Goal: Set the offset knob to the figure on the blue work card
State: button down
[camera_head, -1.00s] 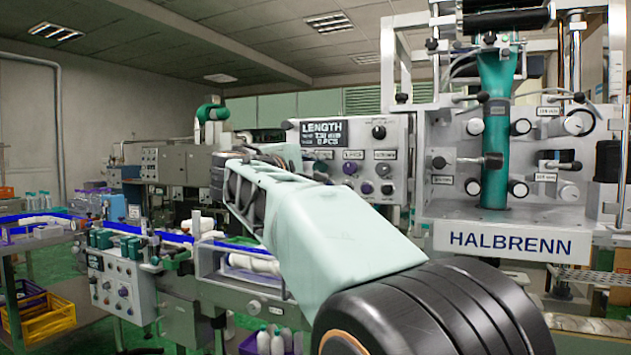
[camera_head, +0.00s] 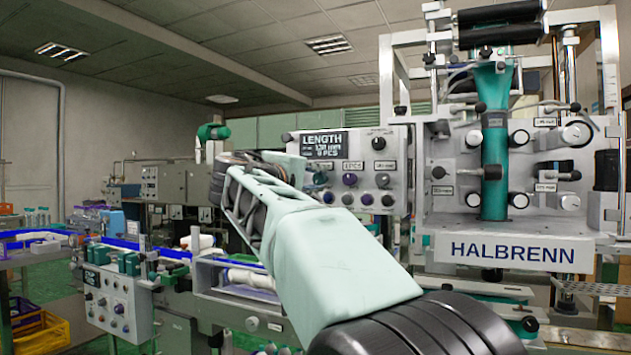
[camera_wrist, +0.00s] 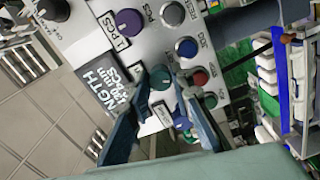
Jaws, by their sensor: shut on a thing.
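The control panel (camera_head: 365,155) carries a dark LENGTH display (camera_head: 325,143), which also shows in the wrist view (camera_wrist: 104,88). My gripper (camera_wrist: 160,76) is at the panel, its fingers on either side of a teal-grey knob (camera_wrist: 160,79) beside the display, and shut on it. I cannot read that knob's label (camera_wrist: 161,115), so I cannot confirm that it is the offset knob. A purple knob (camera_wrist: 129,22) labelled PCS is nearby. In the head view my gripper (camera_head: 305,172) partly covers the panel's left side. I cannot make out the blue work card.
The HALBRENN machine (camera_head: 512,250) stands right of the panel. A conveyor (camera_head: 240,272) runs lower left.

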jog(key=c, duration=1.7)
grip_release()
jog(key=shift+s, duration=0.1)
jog(key=v, duration=1.2)
jog(key=shift+r, duration=0.1)
